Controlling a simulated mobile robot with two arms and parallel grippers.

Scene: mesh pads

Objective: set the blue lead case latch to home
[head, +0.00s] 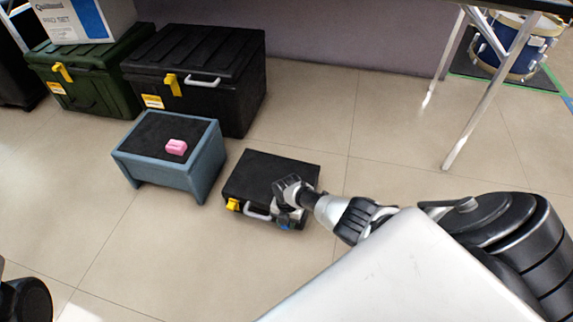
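A flat black case (262,170) lies on the floor, lid shut. Its front face has a yellow latch (233,205) at the left and a pale handle (257,212) in the middle. A small blue piece (284,227), which looks like the blue latch, shows at the right of that front, mostly hidden by my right gripper. My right gripper (284,214) is at the case's front right, over the blue piece. Whether it touches or grips the piece, and how the latch is set, I cannot tell. My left gripper is not in view.
A blue-grey stool (137,172) with a pink object (176,147) stands left of the case. Behind are a large black case (235,75) and a green case (95,88) with a box (70,20) on top. A table leg (465,120) stands right. The front floor is clear.

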